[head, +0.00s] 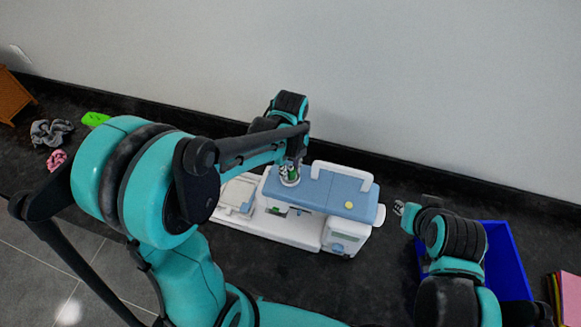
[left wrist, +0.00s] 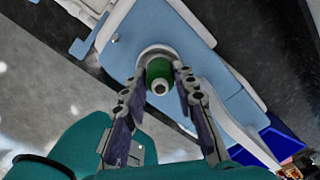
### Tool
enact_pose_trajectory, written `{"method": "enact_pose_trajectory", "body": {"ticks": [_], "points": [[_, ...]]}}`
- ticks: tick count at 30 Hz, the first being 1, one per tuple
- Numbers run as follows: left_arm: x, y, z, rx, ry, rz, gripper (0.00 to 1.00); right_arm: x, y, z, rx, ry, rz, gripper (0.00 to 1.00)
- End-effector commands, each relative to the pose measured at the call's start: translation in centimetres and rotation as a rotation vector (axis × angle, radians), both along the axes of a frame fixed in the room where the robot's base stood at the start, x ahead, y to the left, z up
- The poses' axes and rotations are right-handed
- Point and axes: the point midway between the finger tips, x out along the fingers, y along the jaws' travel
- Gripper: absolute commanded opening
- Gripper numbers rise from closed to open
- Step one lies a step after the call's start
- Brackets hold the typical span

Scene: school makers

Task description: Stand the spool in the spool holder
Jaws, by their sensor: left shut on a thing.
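A white and blue sewing machine (head: 325,188) stands on the dark counter. My left gripper (head: 289,172) is over the left end of its blue top, pointing down. In the left wrist view the gripper (left wrist: 160,80) is shut on the green spool (left wrist: 158,70), one finger on each side. The spool stands roughly upright along the camera's line of sight. The round pale spool holder (left wrist: 150,49) shows behind the spool, which hides part of it. I cannot tell whether the spool touches the holder. My right gripper (head: 401,208) is right of the machine, small and unclear.
A blue bin (head: 505,258) is at the right, partly behind my right arm. Coloured sheets (head: 569,295) lie at the right edge. Pink cloth (head: 56,160), grey cloth (head: 48,132) and a green item (head: 95,119) lie at the left. A wall runs behind the counter.

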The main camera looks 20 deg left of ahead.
Motion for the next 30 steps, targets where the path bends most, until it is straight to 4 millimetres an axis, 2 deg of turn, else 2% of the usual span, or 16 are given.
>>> {"method": "enact_pose_trajectory", "body": {"ticks": [11,12,14,24,28,30], "points": [[0.0,0.0,-0.8,0.000,0.000,0.000,0.05,0.0,0.0,-0.8,0.000,0.000,0.000,0.26],[0.0,0.0,-0.7,0.000,0.000,0.000,0.35,0.0,0.0,-0.7,0.000,0.000,0.000,0.26],[0.0,0.0,-0.6,0.000,0.000,0.000,0.48,0.0,0.0,-0.6,0.000,0.000,0.000,0.26],[0.0,0.0,-0.3,0.000,0.000,0.000,0.48,0.0,0.0,-0.4,0.000,0.000,0.000,0.26],[0.0,0.0,0.9,0.000,0.000,0.000,0.48,0.0,0.0,0.3,0.000,0.000,0.000,0.26],[0.0,0.0,2.2,0.000,0.000,0.000,0.48,0.0,0.0,0.4,0.000,0.000,0.000,0.26]]}}
